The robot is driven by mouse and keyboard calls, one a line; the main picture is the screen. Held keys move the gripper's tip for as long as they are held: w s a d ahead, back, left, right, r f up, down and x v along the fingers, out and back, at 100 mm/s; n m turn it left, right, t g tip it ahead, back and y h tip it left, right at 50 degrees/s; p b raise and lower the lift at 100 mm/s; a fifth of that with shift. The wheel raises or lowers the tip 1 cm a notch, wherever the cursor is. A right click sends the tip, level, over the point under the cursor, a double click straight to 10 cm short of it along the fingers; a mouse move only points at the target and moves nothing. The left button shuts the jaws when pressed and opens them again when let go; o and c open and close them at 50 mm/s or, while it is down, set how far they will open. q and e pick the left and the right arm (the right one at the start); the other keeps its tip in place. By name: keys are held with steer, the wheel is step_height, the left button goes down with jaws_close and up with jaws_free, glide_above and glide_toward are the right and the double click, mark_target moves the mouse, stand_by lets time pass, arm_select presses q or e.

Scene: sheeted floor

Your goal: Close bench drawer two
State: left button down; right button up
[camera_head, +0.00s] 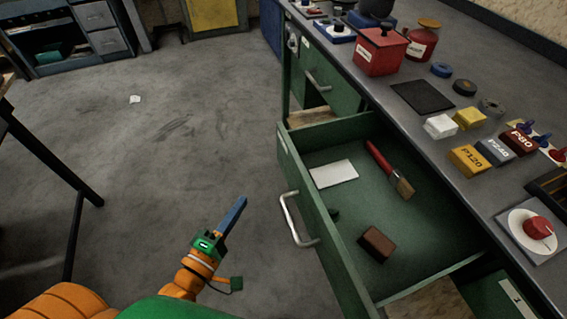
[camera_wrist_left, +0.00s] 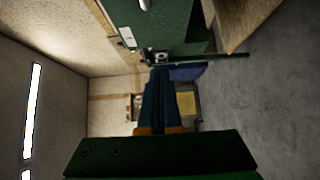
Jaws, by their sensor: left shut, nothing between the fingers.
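A green bench drawer (camera_head: 301,190) stands pulled well out from the bench in the head view, with a silver bar handle (camera_head: 297,221) on its front. The head view does not let me read a number on it. Inside lie a red-handled brush (camera_head: 389,170), a white card (camera_head: 334,174) and a brown block (camera_head: 377,244). My left gripper (camera_head: 236,207) is shut and empty, over the floor to the left of the drawer front and apart from the handle. Its blue fingers (camera_wrist_left: 160,95) lie together in the left wrist view, below a green panel (camera_wrist_left: 172,28). My right gripper is not in view.
The grey bench top (camera_head: 365,60) carries a red box (camera_head: 381,52), a dark pad (camera_head: 422,97) and several small blocks. Another green front with a handle (camera_head: 317,80) sits farther along. A dark metal frame (camera_head: 50,155) stands at left. The floor between is mostly clear.

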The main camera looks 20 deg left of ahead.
arm_select(q)
steer(key=w+d+r, duration=0.1)
steer(key=w+d, duration=0.1)
steer(key=w, duration=0.1)
glide_toward(285, 161)
steer(key=w+a, duration=0.3)
steer(key=w+d, duration=0.2)
steer(key=d, duration=0.1)
steer(key=shift+w+d+f+p, duration=0.1)
steer(key=shift+w+f+p, duration=0.1)
steer(key=shift+w+p, duration=0.15)
steer(key=shift+w+d, duration=0.2)
steer(key=shift+d, duration=0.1)
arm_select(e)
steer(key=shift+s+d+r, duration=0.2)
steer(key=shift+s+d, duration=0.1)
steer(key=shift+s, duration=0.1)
arm_select(q)
steer(key=shift+d, duration=0.1)
